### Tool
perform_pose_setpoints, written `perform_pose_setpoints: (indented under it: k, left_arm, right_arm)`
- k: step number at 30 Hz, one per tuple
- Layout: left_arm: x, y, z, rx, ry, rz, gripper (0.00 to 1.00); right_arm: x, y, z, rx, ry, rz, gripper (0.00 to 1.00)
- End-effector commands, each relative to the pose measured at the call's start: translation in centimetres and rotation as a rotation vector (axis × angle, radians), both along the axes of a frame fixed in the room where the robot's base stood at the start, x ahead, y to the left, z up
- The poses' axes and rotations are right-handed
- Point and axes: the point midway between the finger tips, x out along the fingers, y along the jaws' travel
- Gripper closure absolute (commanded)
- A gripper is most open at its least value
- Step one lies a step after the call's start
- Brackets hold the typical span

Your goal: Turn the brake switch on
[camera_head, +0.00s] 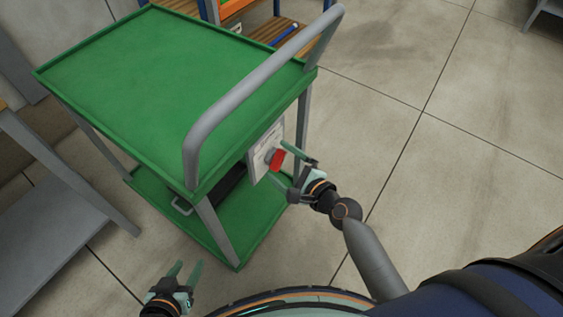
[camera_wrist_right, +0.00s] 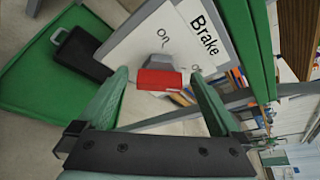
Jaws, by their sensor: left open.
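The brake switch has a red handle (camera_head: 277,159) on a pale panel (camera_head: 267,147) at the end of the green cart, below its grey push bar. In the right wrist view the panel (camera_wrist_right: 205,50) reads "Brake" and "on", with a second label partly hidden. The red handle (camera_wrist_right: 160,79) sticks out on a grey stem between my right gripper's fingers. My right gripper (camera_head: 273,160) is open, one finger on each side of the handle, with gaps showing. I cannot tell which label the handle points to. My left gripper (camera_head: 186,268) is open and empty, low near the floor.
The green cart (camera_head: 150,70) has a raised grey push bar (camera_head: 255,85) above the panel. A black case (camera_wrist_right: 80,52) lies on its lower shelf. A grey table (camera_head: 60,220) stands at the left. The floor right of the cart is clear.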

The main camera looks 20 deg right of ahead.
Motion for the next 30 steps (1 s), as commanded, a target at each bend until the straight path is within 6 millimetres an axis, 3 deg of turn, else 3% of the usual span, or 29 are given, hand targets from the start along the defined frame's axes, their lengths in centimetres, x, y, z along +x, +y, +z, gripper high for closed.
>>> perform_pose_setpoints:
  k: [2, 22, 30]
  left_arm:
    - [-0.03, 0.02, 0.03, 0.0, 0.0, 0.0, 0.5]
    - [-0.19, 0.09, -0.18, 0.002, 0.006, 0.001, 0.5]
    - [-0.25, 0.1, -0.59, 0.003, 0.008, 0.002, 0.5]
  right_arm:
    - [-0.02, -0.01, -0.01, 0.0, 0.0, 0.0, 0.08]
    - [-0.05, -0.04, -0.02, -0.001, 0.0, 0.0, 0.83]
    - [-0.08, -0.05, -0.17, -0.021, -0.015, 0.0, 0.85]
